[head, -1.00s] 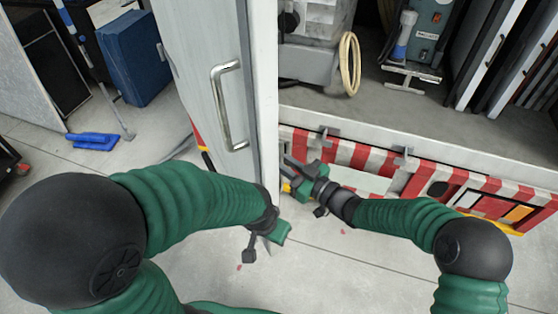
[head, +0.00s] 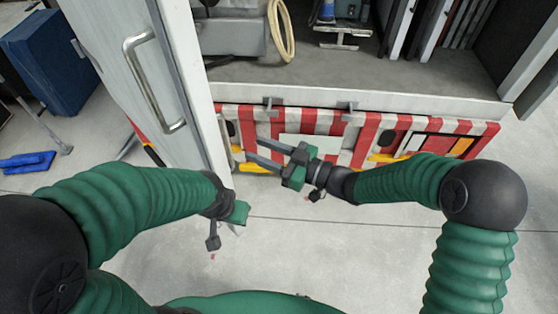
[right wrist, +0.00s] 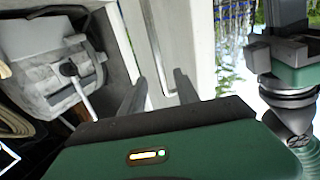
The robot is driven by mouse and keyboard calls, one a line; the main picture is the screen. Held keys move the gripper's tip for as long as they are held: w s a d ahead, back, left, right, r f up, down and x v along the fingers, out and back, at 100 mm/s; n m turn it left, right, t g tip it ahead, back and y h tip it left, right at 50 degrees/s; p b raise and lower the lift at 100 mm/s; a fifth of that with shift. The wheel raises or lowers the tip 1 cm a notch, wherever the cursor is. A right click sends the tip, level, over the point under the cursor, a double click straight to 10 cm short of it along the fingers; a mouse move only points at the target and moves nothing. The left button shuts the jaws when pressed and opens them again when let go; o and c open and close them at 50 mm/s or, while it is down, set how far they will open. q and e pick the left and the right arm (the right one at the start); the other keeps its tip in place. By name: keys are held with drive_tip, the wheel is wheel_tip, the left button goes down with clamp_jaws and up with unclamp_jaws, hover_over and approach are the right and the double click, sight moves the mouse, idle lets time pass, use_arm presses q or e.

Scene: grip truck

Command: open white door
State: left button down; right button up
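The white door (head: 135,95) stands at the left of the truck opening in the head view, seen at an angle with a long metal handle (head: 150,85) on its left face. A second, smaller handle (head: 224,138) shows at its right edge. My right gripper (head: 252,151) is open and empty, its two fingers pointing left at that edge, a small gap away. In the right wrist view the fingers (right wrist: 157,90) are spread in front of the white door (right wrist: 172,40). My left gripper (head: 236,216) is below the door's lower edge; its fingers are mostly hidden.
The truck bed (head: 330,75) is open to the right of the door, with grey equipment (head: 235,35) and a coiled hose (head: 281,30) inside. A red and white striped panel (head: 365,135) runs below it. A blue case (head: 52,60) stands at the far left. The floor in front is clear.

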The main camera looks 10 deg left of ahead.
drive_tip(key=b+v, duration=0.1)
drive_tip(key=v, duration=0.4)
drive_tip(key=shift+d, duration=0.35)
drive_tip(key=shift+c, duration=0.4)
